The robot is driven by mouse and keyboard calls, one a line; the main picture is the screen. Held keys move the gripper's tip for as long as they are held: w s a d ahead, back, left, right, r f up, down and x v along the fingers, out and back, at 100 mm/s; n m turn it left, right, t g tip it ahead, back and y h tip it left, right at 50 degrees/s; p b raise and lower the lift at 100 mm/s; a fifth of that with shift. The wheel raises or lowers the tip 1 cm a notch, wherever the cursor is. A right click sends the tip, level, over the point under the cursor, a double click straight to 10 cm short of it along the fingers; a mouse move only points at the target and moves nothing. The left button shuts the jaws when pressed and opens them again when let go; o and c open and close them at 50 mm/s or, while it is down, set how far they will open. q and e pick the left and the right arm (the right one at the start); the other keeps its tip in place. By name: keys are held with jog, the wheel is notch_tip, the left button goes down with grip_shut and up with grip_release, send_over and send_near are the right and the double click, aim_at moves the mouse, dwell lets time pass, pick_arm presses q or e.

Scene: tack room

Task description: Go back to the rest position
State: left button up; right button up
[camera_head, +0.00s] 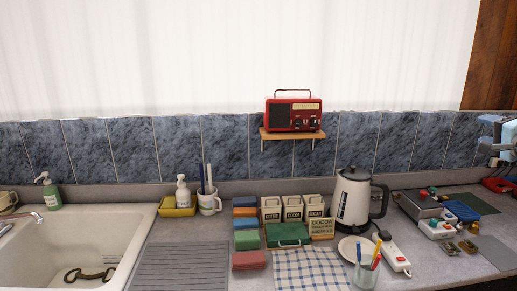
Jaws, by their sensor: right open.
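Part of my right gripper (492,140) shows at the right edge of the head view, pale blue-grey with dark parts. It is in front of the tiled wall, above the right end of the counter (205,236). Its jaws are open, and I see nothing held in them. Much of it is cut off by the frame edge. My left gripper is not in view.
A sink (120,217) is at left. A kettle (354,200), canisters (293,209), a glass of pens (365,275) and a power strip (395,258) crowd the counter's middle and right. A red radio (293,114) sits on a wall shelf (291,135).

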jog(key=s+d+r+h, duration=0.1)
jog(key=s+d, duration=0.1)
jog(key=d, duration=0.2)
jog(key=s+a+f+n+g, duration=0.15)
jog(key=a+f+n, duration=0.3)
jog(key=f, duration=0.75)
jog(key=a+f+n+g, duration=0.25)
jog(key=a+f, duration=0.35)
jog(key=f, duration=0.7)
jog(key=s+a+f+n+g, duration=0.1)
jog(key=s+a+f+n, duration=0.4)
jog(key=f, duration=0.5)
jog(key=s+a+f+n+g, duration=0.1)
jog(key=s+a+f+n, duration=0.2)
jog(key=s+a+f, duration=0.55)
jog(key=s+a+f+n+g+y, duration=0.1)
jog(key=s+a+f+n, duration=0.1)
jog(key=s+a+f, duration=0.4)
jog(key=s+a+f+n+g+y, duration=0.1)
jog(key=s+f+n, duration=0.25)
jog(key=s, duration=0.55)
jog(key=s+a+f+n+g+y, duration=0.1)
jog(key=s+a+f+n, duration=0.1)
jog(key=s+a+f, duration=0.35)
jog(key=a+r+m+t+p, duration=0.1)
jog(key=a+r+m+p, duration=0.2)
jog(key=a, duration=0.8)
jog(key=shift+s+a+r+m+t+y, duration=0.3)
jog(key=shift+s+a+r+m+t, duration=0.15)
jog(key=shift+m, duration=0.7)
